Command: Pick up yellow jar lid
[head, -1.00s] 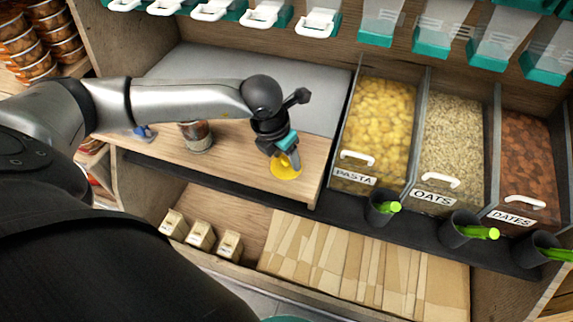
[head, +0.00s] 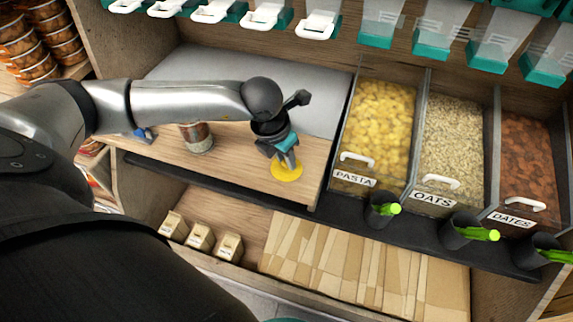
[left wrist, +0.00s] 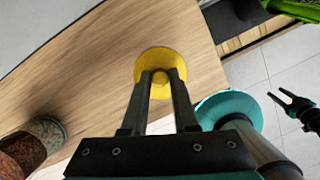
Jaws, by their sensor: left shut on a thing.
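The yellow jar lid (head: 287,174) is a round disc with a small knob on top, at the right end of the wooden counter near its front edge. My left gripper (head: 286,161) points down over it, with its fingertips at the lid. In the left wrist view the two fingers (left wrist: 162,80) are shut on the knob of the lid (left wrist: 152,60), a small gap showing between them. The lid looks at counter level; I cannot tell whether it touches the wood.
A jar (head: 197,137) with reddish-brown contents stands on the counter (head: 225,165) left of the gripper. The pasta bin (head: 375,125) is just right of the lid. Dark cups with green handles (head: 382,208) line the front ledge. Dispensers with white levers (head: 265,15) hang above.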

